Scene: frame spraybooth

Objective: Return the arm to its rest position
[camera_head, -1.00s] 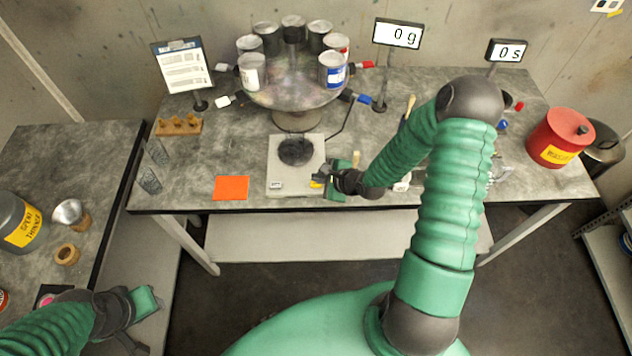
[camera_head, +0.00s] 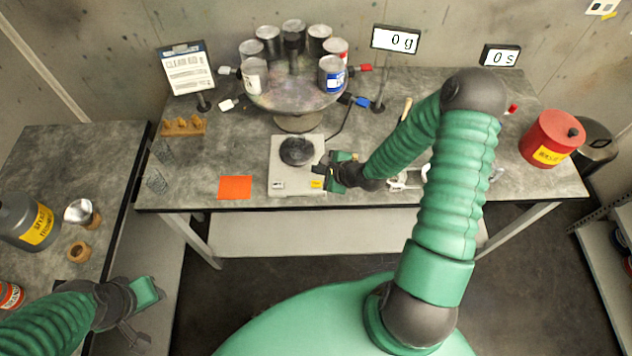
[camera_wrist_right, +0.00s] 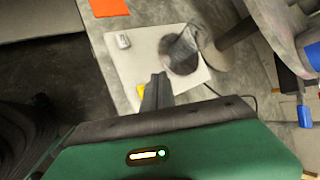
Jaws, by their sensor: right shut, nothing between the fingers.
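My right arm reaches over the bench from the right. Its gripper (camera_head: 322,174) is shut and empty, beside the right edge of the white scale (camera_head: 283,180) in the head view. In the right wrist view the shut fingers (camera_wrist_right: 158,82) point toward the scale (camera_wrist_right: 128,65) and its dark round pan (camera_wrist_right: 183,62). A blurred grey, translucent shape overlaps the pan there; I cannot tell what it is. My left gripper (camera_head: 138,318) is low at the left, in front of the side table and clear of the bench. Its finger opening is unclear.
A round turntable (camera_head: 297,98) carrying several paint cans stands behind the scale. An orange sheet (camera_head: 235,187) lies left of the scale. A red can (camera_head: 552,139) stands at the bench's right. Displays read 0 g (camera_head: 396,39) and 0 s (camera_head: 500,56). The side table (camera_head: 62,150) holds a grey canister (camera_head: 25,220).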

